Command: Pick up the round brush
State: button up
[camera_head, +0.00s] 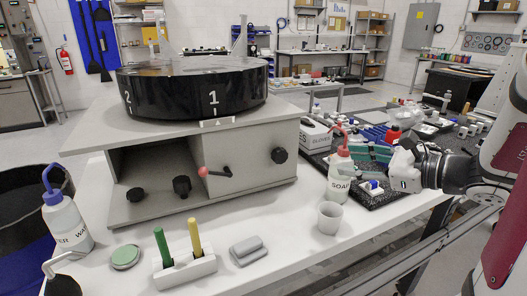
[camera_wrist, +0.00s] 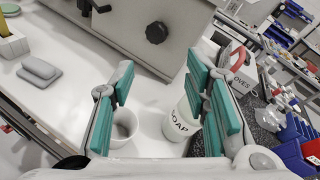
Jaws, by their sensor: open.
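No thing with visible bristles can be made out. A low round disc with a green top (camera_head: 125,257) lies on the white table at the front left; I cannot tell whether it is the round brush. A white block (camera_head: 185,271) holds upright green (camera_head: 162,247) and yellow (camera_head: 195,238) handles, whose lower ends are hidden. My gripper (camera_head: 366,146), with teal finger pads, is open and empty at the right, far from these. In the wrist view its fingers (camera_wrist: 160,72) spread above the table.
A grey cabinet (camera_head: 250,150) with a black numbered drum (camera_head: 195,92) fills the middle. A SOAP bottle (camera_head: 340,177) and a beaker (camera_head: 330,217) stand near my gripper. A grey oblong block (camera_head: 247,250) lies in front. A WATER bottle (camera_head: 66,222) stands left.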

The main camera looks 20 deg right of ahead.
jog(key=s+d+f+m+t+h+b, duration=0.1)
jog(key=s+d+f+m+h+b, duration=0.2)
jog(key=d, duration=0.5)
jog(key=s+d+f+m+t+h, duration=0.1)
jog(key=d+f+m+h, duration=0.3)
jog(key=d, duration=0.3)
jog(key=s+d+f+m+t+h+b, duration=0.1)
jog(key=d+f+m+t+h+b, duration=0.15)
jog(key=d+m+h, duration=0.4)
jog(key=shift+w+d+n+g+y+p, duration=0.1)
jog(key=shift+w+d+n+g+y, duration=0.2)
jog(key=shift+w+d, duration=1.3)
jog(key=shift+w+d+n+y+p, duration=0.15)
jog(key=shift+w+d+y, duration=0.3)
jog(key=shift+w, duration=2.1)
jog(key=shift+w+d+n+g+y+p, duration=0.25)
jog(key=shift+w+d, duration=0.8)
jog(key=shift+w, duration=1.05)
grip_shut()
